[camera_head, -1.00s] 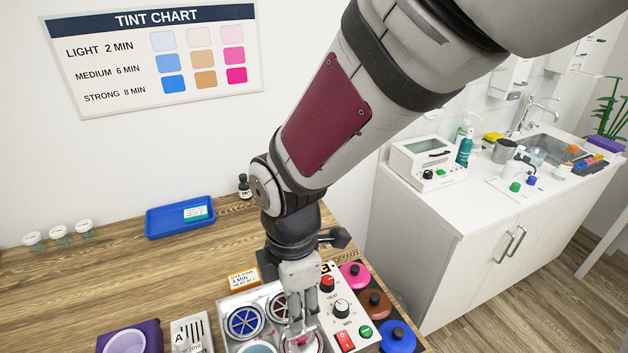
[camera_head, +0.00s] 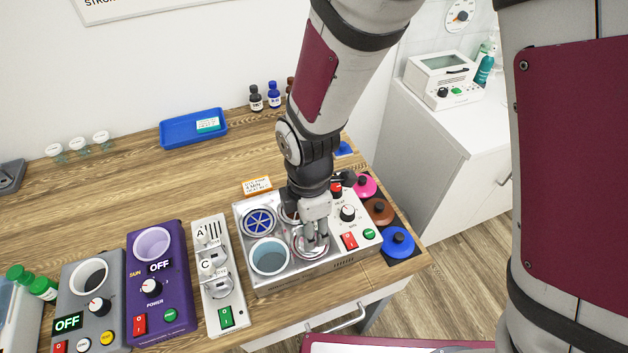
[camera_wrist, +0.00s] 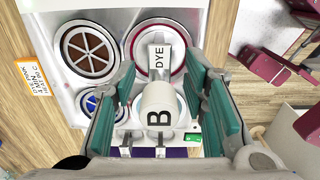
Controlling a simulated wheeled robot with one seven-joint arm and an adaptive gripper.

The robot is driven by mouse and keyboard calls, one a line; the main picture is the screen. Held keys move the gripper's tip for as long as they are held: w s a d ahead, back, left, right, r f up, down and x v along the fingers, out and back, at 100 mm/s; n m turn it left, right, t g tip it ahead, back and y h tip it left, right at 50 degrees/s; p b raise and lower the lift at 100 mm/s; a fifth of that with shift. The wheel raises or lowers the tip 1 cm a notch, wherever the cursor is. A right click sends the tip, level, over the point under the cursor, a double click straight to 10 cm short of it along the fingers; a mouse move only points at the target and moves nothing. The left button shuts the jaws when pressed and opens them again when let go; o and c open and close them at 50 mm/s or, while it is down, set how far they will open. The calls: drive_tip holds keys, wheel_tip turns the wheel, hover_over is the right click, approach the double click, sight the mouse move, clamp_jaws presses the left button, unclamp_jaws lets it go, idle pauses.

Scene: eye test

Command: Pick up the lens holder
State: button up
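Two other holders, marked A (camera_head: 201,236) and C (camera_head: 206,267), stand in a white rack (camera_head: 228,300).
The dye bath (camera_head: 300,277) has a blue pot (camera_head: 258,222), a pale pot (camera_head: 270,257) and a control panel at right. Coloured lids (camera_head: 398,242) lie to its right. A purple device (camera_head: 165,290) stands left of the rack. The table behind is mostly clear around a blue tray (camera_head: 180,130).

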clamp_jaws()
drive_tip(key=shift+r, duration=0.2)
